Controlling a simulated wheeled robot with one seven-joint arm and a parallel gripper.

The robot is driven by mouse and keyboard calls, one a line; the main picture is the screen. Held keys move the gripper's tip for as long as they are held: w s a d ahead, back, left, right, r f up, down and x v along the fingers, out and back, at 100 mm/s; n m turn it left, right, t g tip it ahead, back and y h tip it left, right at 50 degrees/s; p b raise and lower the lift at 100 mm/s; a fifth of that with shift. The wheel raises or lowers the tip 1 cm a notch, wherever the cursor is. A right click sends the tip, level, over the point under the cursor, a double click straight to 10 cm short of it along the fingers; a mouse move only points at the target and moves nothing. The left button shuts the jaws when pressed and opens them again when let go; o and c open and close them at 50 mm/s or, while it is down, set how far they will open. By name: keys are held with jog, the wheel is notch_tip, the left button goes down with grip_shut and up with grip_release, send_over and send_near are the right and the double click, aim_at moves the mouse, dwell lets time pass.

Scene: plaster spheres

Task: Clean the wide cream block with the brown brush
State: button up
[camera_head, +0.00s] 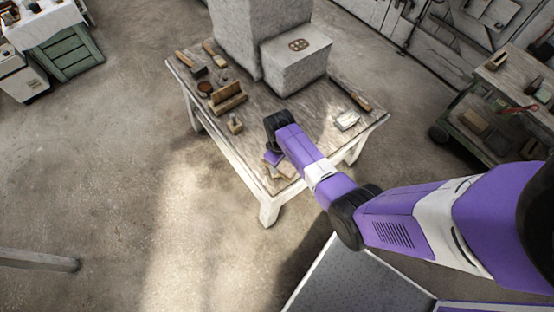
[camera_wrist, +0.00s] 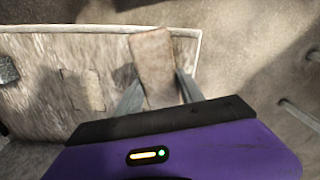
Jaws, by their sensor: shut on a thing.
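My gripper (camera_wrist: 160,92) is shut on a brown, rectangular piece, which I take for the brown brush (camera_wrist: 152,60). The brush sits between the two grey fingers, and its bristles cannot be made out. In the head view my gripper (camera_head: 275,160) is over the front of the worktable (camera_head: 245,155), and a tan piece (camera_head: 287,169) shows beside it. I cannot tell for sure which thing is the wide cream block. A small pale block (camera_head: 347,120) lies near the table's right corner. Faint flat pale shapes (camera_wrist: 82,90) show on the tabletop in the wrist view.
A large plaster block (camera_head: 297,60) with a round mark on top stands at the table's back, against a taller one (camera_head: 245,30). Wooden tools (camera_head: 228,98) and a small bowl (camera_head: 205,87) lie at the left. A shelf cart (camera_head: 490,110) stands at the right.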

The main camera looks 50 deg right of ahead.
jog(key=shift+s, duration=0.35)
jog(key=shift+w+b, duration=1.2)
jog(key=shift+w, duration=1)
jog(key=shift+s, duration=0.1)
jog(key=shift+s+r+p, duration=0.15)
jog(key=shift+s+p, duration=0.6)
jog(key=shift+p, duration=0.05)
jog(key=shift+s+p, duration=0.45)
jog(key=shift+s, duration=0.9)
